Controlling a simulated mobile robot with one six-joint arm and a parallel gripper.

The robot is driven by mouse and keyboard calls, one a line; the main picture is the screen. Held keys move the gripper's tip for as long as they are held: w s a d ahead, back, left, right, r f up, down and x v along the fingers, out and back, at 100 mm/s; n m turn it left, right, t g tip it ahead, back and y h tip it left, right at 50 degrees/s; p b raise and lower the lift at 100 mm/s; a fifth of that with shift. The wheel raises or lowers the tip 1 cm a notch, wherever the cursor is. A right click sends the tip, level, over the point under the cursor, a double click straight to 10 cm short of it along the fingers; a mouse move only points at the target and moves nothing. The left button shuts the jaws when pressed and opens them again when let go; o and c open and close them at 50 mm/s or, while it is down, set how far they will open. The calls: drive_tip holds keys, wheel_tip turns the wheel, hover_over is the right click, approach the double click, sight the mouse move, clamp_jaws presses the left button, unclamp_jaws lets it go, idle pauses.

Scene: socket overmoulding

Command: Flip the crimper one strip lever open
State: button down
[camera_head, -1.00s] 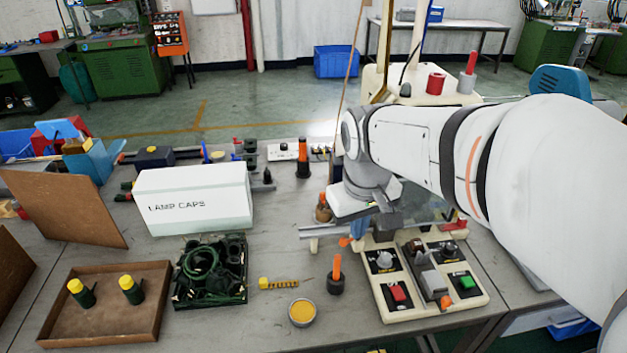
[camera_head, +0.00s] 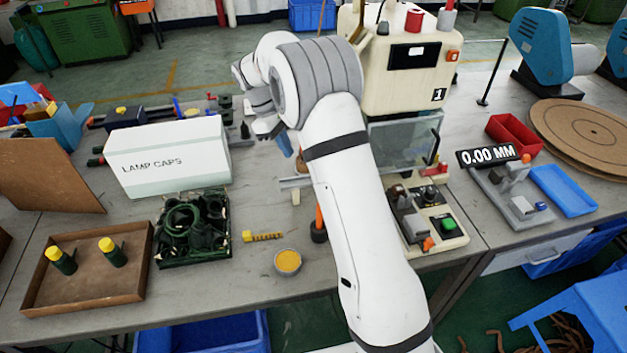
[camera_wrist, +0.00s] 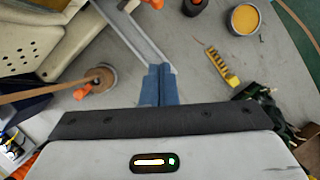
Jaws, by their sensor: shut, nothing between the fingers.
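I cannot tell for sure which part is the strip lever. My gripper (camera_head: 284,144) is left of the crimper, partly hidden by my arm. In the wrist view its blue fingers (camera_wrist: 160,84) are shut and empty, close to a grey metal rail (camera_wrist: 140,35). Cream bodywork (camera_wrist: 30,50) shows at the upper left there.
A tin of yellow material (camera_head: 287,261), a yellow strip (camera_head: 263,236) and a black-and-orange tool (camera_head: 319,231) are near the bench front. The LAMP CAPS box (camera_head: 170,155) and a dark green tray (camera_head: 160,250) stand left. A gauge reading 0.00 MM (camera_head: 487,156) is right.

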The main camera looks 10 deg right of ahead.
idle(0.3)
drive_tip(key=s+d+f+p, duration=0.2)
drive_tip(key=s+d+f, duration=0.2)
drive_tip(key=f, duration=0.5)
drive_tip(key=shift+s+d, duration=0.3)
drive_tip(key=shift+d, duration=0.9)
